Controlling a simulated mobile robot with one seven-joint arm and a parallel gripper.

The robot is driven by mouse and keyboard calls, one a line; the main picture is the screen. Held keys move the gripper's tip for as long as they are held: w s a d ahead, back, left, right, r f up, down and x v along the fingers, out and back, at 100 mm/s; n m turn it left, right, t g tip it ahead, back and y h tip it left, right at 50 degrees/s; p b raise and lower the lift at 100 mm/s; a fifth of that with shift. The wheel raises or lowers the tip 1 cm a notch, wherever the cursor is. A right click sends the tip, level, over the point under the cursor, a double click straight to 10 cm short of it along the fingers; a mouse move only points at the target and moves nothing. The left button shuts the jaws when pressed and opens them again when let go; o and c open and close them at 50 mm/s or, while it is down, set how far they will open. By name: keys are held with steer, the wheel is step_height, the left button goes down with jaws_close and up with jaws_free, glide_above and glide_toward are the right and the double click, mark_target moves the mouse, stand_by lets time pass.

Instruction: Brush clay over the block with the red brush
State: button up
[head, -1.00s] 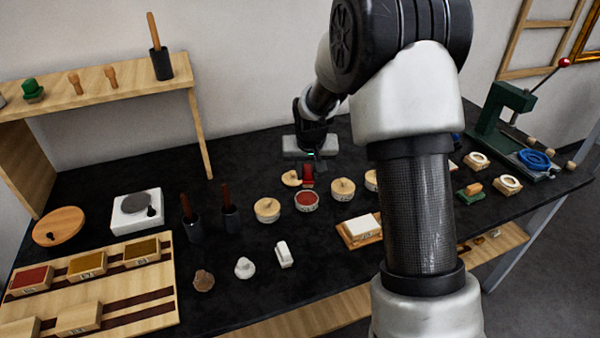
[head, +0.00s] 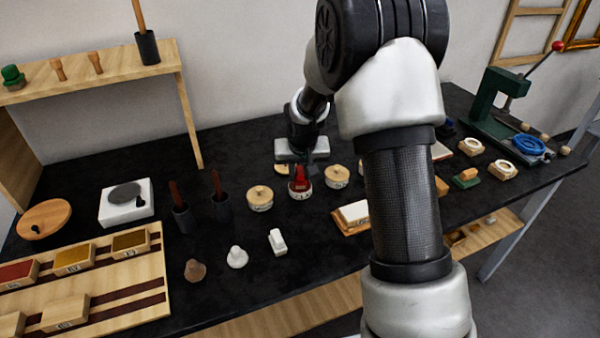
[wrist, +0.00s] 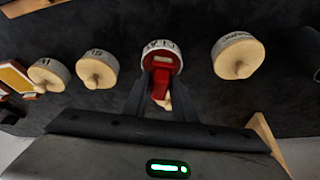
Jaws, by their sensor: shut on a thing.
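My gripper (head: 301,166) is shut on the red brush (head: 300,177) and holds it with its head at the mouth of the open clay jar (head: 301,194). In the wrist view the brush (wrist: 160,88) lies between the fingers (wrist: 158,98). Its head overlaps the red inside of the jar (wrist: 162,50); I cannot tell how deep it reaches. The block (head: 354,211) is pale and sits on a wooden base to the right and nearer, partly beside my arm.
Lidded jars stand left (head: 260,198) and right (head: 337,176) of the clay jar. A loose wooden lid (head: 281,168) lies behind it. Dark cups with brushes (head: 220,204) stand further left. A green press (head: 495,105) is at the back right.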

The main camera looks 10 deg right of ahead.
mark_target(300, 170)
steer(key=shift+f+b, duration=0.55)
steer(key=shift+b, duration=0.05)
stand_by(1.9)
steer(key=shift+r+p, duration=2.05)
steer(key=shift+r, duration=1.5)
steer(key=s+r+p, duration=0.1)
steer(key=s+p, duration=0.2)
steer(key=s, duration=0.5)
steer(key=s+r+n+p, duration=0.1)
steer(key=s+p, duration=0.3)
steer(key=s, duration=0.4)
steer(key=shift+s+r, duration=0.35)
steer(key=shift+r, duration=0.2)
steer(key=shift+w+n+y, duration=0.1)
steer(key=shift+n+y, duration=0.2)
